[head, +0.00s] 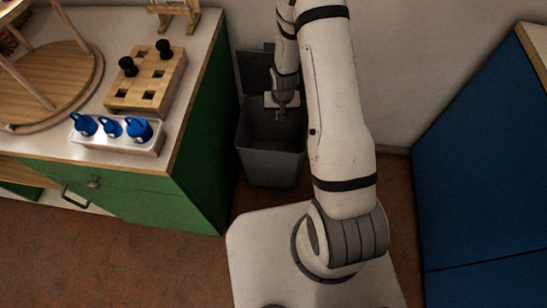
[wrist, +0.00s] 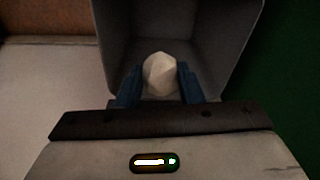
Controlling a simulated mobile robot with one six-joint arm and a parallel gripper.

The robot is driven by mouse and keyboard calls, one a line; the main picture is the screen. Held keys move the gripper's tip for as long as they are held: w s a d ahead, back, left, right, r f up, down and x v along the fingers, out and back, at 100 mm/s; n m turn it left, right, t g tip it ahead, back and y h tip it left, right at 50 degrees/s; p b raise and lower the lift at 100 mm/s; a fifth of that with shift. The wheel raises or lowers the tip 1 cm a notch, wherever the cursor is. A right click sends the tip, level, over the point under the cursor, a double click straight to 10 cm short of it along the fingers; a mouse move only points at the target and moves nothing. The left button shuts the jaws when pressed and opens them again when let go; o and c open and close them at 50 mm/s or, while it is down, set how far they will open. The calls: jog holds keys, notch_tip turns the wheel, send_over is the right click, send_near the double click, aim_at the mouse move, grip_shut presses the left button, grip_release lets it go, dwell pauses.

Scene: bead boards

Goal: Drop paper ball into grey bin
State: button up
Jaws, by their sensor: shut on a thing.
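The paper ball (wrist: 160,74) is whitish and faceted. In the wrist view it sits between the two blue fingers of my gripper (wrist: 160,88), which is shut on it. The grey bin (head: 270,166) stands on the floor against the wall, with its lid raised at the back. In the head view my gripper (head: 280,112) points down over the bin's opening. The wrist view shows the bin's inner walls (wrist: 215,40) around and beyond the ball. The ball cannot be made out in the head view.
A green cabinet (head: 205,150) stands left of the bin. On its top are a wooden block with holes (head: 147,85), a white tray (head: 95,142) with blue items and a round wooden board (head: 60,75). A blue cabinet (head: 480,190) is at right. Brown floor is free at lower left.

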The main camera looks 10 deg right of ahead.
jog(key=w+f+m+b, duration=0.1)
jog(key=w+f+b, duration=0.4)
jog(key=f+b, duration=0.6)
jog(key=shift+f+m+h+b, duration=0.15)
jog(key=shift+m+h+b, duration=0.2)
jog(key=shift+b, duration=0.45)
jog(key=o, duration=1)
jog(key=r, duration=0.2)
jog(key=r+p, duration=0.1)
jog(key=r, duration=0.2)
jog(key=s+r+p, duration=0.1)
jog(key=r, duration=0.1)
jog(key=shift+s+a+r, duration=0.1)
jog(key=shift+a+r, duration=0.05)
jog(key=shift+r, duration=0.25)
